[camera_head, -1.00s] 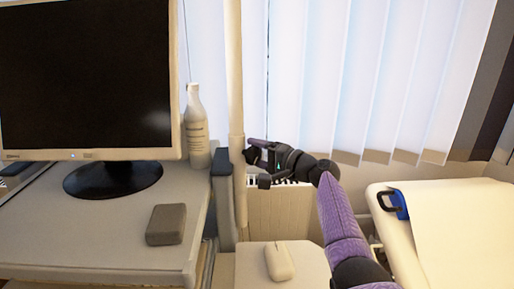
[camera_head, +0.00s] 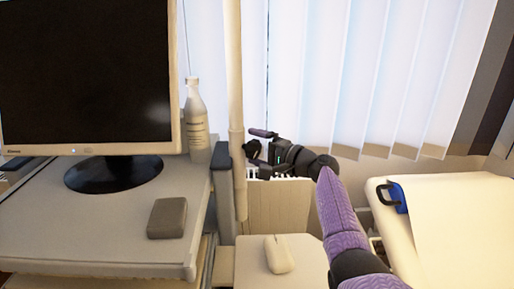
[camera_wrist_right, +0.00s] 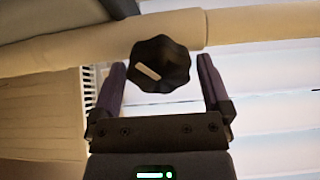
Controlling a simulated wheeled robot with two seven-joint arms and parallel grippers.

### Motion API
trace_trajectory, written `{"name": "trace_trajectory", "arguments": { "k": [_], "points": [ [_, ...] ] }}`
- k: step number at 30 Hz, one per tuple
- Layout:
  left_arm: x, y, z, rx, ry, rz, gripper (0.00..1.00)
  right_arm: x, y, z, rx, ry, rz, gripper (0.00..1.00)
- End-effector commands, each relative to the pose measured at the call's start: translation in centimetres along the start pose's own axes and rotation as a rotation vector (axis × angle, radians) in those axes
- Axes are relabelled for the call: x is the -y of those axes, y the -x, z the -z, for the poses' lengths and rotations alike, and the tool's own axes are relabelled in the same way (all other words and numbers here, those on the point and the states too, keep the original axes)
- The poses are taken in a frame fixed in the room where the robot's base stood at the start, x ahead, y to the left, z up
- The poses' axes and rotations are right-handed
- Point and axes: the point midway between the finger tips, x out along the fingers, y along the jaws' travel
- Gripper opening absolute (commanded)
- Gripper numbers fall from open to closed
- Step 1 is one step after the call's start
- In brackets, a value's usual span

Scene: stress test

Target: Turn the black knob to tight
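The black knob (camera_head: 253,149) is a dark lobed knob on the beige vertical pole (camera_head: 236,120). In the right wrist view the knob (camera_wrist_right: 172,58) shows face on, with a pale bar mark on it slanting down to the right. My right gripper (camera_head: 259,152) is at the pole from the right. In the wrist view its two fingers are spread apart, one on each side of the knob, with a visible gap on both sides. The fingers do not touch the knob. My left gripper is not in view.
A desk with a monitor (camera_head: 88,75), a white bottle (camera_head: 196,122) and a grey box (camera_head: 167,218) stands left of the pole. A white mouse (camera_head: 279,254) lies on a small surface below the gripper. Blinds (camera_head: 370,70) hang behind. A bed-like surface (camera_head: 455,215) with a blue clip is at right.

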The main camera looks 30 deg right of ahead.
Motion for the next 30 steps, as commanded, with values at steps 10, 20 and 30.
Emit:
{"name": "trace_trajectory", "arguments": {
  "k": [10, 20, 30],
  "points": [
    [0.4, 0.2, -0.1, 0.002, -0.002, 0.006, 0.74, 0.0, 1.0, 0.1, -0.001, 0.002, 0.000, 0.98],
    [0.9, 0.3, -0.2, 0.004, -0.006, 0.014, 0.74, -0.1, 8.2, 0.0, -0.001, 0.002, -0.002, 0.98],
    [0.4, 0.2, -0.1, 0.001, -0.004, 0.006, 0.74, 0.0, 10.0, 0.0, 0.000, 0.000, 0.001, 0.98]
  ]
}}
